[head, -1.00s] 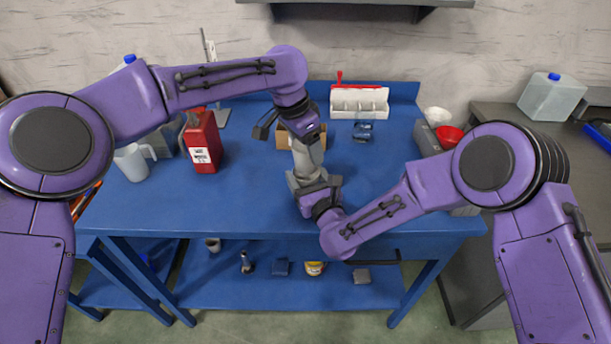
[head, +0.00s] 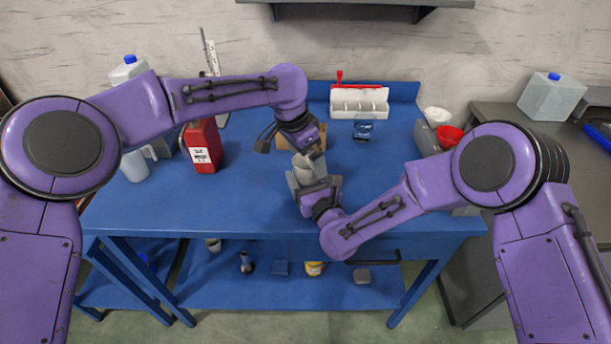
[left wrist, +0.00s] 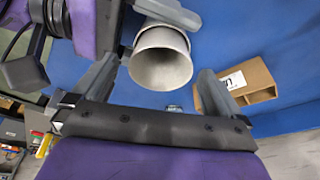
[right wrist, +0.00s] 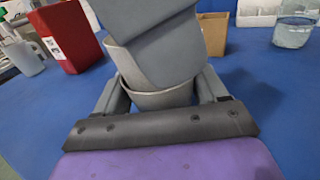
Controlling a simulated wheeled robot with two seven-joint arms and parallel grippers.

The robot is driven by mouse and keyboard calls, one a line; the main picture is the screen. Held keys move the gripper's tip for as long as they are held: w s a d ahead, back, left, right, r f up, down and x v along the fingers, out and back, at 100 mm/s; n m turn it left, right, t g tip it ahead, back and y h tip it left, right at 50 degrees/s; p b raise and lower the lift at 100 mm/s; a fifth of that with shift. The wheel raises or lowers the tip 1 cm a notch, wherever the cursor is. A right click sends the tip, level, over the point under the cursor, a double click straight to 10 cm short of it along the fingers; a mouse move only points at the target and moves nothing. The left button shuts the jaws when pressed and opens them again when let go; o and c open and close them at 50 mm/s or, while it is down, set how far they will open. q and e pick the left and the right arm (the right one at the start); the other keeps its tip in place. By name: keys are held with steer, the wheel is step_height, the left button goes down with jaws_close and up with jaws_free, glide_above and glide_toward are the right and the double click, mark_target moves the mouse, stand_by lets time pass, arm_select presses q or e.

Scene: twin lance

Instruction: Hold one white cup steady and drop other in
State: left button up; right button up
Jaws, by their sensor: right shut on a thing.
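One white cup (right wrist: 160,98) is between the fingers of my right gripper (right wrist: 162,85), which is shut on it above the blue table. The other white cup (right wrist: 118,56) is tilted, with its lower end inside the held cup's rim in the right wrist view; a grey left finger covers much of it. In the left wrist view its round mouth (left wrist: 162,62) faces the camera. My left gripper (left wrist: 158,75) is open, its fingers spread apart on either side of that cup. In the head view the tilted cup (head: 307,163) shows just below my left gripper.
A cardboard box (head: 284,140) stands close behind the cups. A red can (head: 203,147) and a white jug (head: 134,165) are on the left of the blue table (head: 225,205). A white divided tray (head: 358,102) is at the back. The table's front left is clear.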

arm_select(q)
steer(key=v, duration=1.2)
steer(key=shift+w, duration=0.1)
arm_select(e)
steer(key=o, duration=1.1)
steer(key=v, duration=1.2)
steer(key=shift+d, duration=0.1)
